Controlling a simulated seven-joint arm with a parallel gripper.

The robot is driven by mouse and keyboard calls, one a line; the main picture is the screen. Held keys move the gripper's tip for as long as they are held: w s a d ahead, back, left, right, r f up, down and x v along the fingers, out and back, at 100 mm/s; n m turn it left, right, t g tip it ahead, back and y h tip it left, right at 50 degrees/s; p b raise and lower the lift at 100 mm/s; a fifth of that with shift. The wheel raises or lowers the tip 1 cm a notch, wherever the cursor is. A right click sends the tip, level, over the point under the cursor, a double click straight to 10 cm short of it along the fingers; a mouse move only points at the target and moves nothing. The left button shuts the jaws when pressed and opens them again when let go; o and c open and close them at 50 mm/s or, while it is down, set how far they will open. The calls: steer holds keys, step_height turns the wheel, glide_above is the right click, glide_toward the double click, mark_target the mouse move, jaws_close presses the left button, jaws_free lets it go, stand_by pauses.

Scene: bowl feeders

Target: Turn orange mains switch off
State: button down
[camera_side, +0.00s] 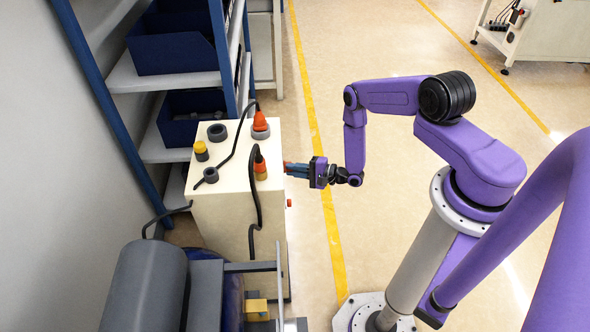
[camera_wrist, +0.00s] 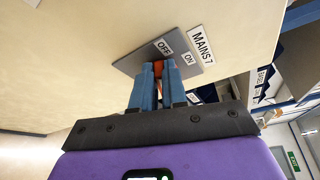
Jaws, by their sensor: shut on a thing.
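The plate carries an OFF label (camera_wrist: 163,46) and an ON label (camera_wrist: 188,59), OFF being to the left of ON in the wrist view. My gripper (camera_side: 290,169) reaches the right side of the cabinet in the side view. Its blue fingers are shut on the switch, one on each side, and hide much of it. I cannot tell clearly which label the switch points to.
The cream cabinet (camera_side: 225,218) has connectors and black cables on top. A small red button (camera_side: 289,203) is on its side below my gripper. Shelves with blue bins (camera_side: 172,52) stand behind.

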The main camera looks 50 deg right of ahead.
steer(key=shift+w+a+r, duration=0.1)
steer(key=shift+w+a, duration=0.05)
steer(key=shift+w, duration=0.05)
steer(key=c, duration=1.2)
jaws_free()
steer(key=shift+o, duration=0.2)
steer(key=shift+s, duration=0.1)
steer(key=v, duration=1.7)
steer(key=shift+d, duration=0.2)
steer(key=shift+s, duration=0.15)
